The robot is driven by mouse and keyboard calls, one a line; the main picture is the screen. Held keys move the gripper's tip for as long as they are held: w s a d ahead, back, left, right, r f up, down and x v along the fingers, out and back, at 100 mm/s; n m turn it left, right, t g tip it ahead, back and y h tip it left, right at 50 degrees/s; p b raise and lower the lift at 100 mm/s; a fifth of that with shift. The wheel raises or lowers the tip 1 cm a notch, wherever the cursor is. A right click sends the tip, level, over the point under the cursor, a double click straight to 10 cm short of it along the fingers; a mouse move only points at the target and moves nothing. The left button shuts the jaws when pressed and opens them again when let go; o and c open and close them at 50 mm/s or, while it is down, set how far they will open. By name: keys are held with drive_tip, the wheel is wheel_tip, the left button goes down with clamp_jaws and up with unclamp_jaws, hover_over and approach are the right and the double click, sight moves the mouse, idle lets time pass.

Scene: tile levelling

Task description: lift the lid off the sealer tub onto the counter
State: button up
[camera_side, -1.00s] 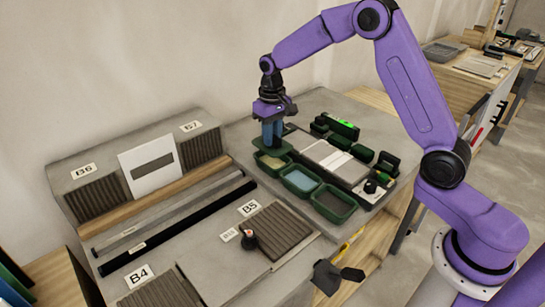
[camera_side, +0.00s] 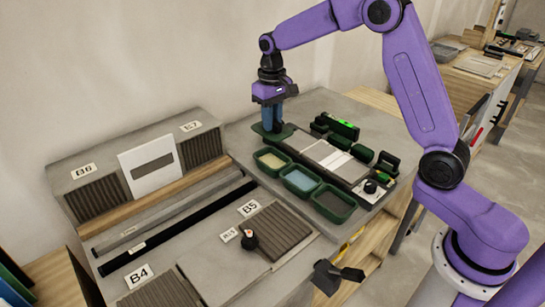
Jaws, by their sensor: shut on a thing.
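My gripper (camera_side: 273,127) points down at the back left of the counter (camera_side: 236,140), with its blue fingers shut on a dark green flat lid (camera_side: 262,131). The lid is behind the nearest green tub (camera_side: 272,161), which is open and shows pale yellow contents. I cannot tell whether the lid touches the counter or hangs just above it. Two more open green tubs stand in a row towards the front, one with blue-grey contents (camera_side: 301,181) and one with dark contents (camera_side: 334,204). No label shows which tub holds the sealer.
A dark tray with grey and white tiles (camera_side: 335,160) lies right of the tubs. Small green blocks and a device with a bright green display (camera_side: 343,127) stand behind it. A sloped stand with ribbed panels (camera_side: 93,190) is at the left. The counter left of the lid is bare.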

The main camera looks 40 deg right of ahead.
drive_tip(key=shift+r, duration=2.4)
drive_tip(key=s+d+f, duration=0.1)
drive_tip(key=s+f, duration=0.1)
drive_tip(key=s, duration=0.2)
drive_tip(key=s+d+f, duration=0.1)
drive_tip(key=s+f, duration=0.2)
drive_tip(key=s, duration=0.1)
drive_tip(key=s+d+f, duration=0.1)
drive_tip(key=s+f, duration=0.2)
drive_tip(key=s, duration=0.1)
drive_tip(key=shift+s+d+f, duration=0.15)
drive_tip(key=shift+d, duration=0.1)
drive_tip(key=s+d+r, duration=0.2)
drive_tip(key=s+d, duration=0.5)
drive_tip(key=d, duration=0.3)
drive_tip(key=s+d+r, duration=0.2)
drive_tip(key=s+d, duration=0.6)
drive_tip(key=d, duration=0.3)
drive_tip(key=w+d+f, duration=0.2)
drive_tip(key=w+f, duration=0.1)
drive_tip(key=w+d+f, duration=0.3)
drive_tip(key=w, duration=0.1)
drive_tip(key=w+d+f, duration=0.2)
drive_tip(key=w+f, duration=0.1)
drive_tip(key=shift+w+d, duration=0.2)
drive_tip(key=shift+w+d+f, duration=0.25)
drive_tip(key=shift+w+f, duration=0.15)
drive_tip(key=shift+f, duration=1.7)
drive_tip(key=shift+f, duration=0.1)
